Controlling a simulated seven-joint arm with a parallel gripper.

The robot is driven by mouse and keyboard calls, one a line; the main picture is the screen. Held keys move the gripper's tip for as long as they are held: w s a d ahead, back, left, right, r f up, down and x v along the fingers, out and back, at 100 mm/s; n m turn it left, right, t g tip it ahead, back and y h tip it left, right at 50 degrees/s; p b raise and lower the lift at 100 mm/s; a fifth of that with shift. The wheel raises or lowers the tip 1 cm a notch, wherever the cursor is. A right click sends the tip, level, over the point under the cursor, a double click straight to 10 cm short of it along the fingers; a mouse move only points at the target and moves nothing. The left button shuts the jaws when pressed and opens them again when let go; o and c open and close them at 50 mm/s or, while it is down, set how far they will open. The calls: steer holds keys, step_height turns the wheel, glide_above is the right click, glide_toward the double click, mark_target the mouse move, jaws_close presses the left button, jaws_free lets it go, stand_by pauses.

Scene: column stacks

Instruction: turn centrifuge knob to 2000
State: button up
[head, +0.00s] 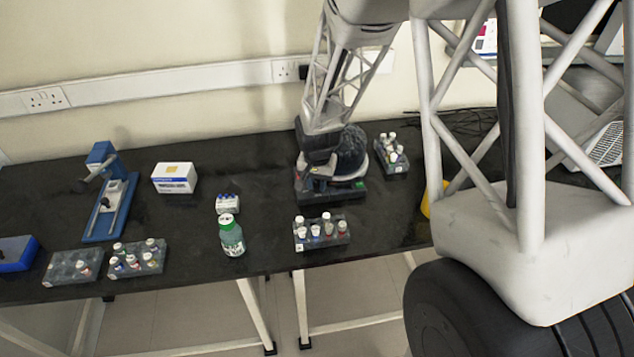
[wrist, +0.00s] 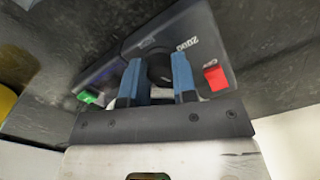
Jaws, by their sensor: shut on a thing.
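The centrifuge (head: 345,190) stands on the black bench in the head view, partly hidden behind my arm. Its front panel (wrist: 206,40) fills the upper middle of the wrist view. The panel has a round black knob (wrist: 159,68), a red button (wrist: 216,78) and a green button (wrist: 88,97). Printed lettering shows near the knob, but I cannot read the knob's setting. My gripper (wrist: 158,82) has blue fingers, one on each side of the knob, and is shut on it. In the head view my gripper (head: 320,170) is at the centrifuge's front, its fingers too small to make out.
Vial racks (head: 322,232) and (head: 391,155) stand in front of and right of the centrifuge.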

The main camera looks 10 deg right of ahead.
mark_target(317, 184)
steer(key=n, duration=1.3)
stand_by(0.4)
steer(key=o, duration=0.9)
steer(key=shift+o, duration=0.2)
steer(key=shift+r, duration=0.1)
steer(key=shift+r, duration=3.85)
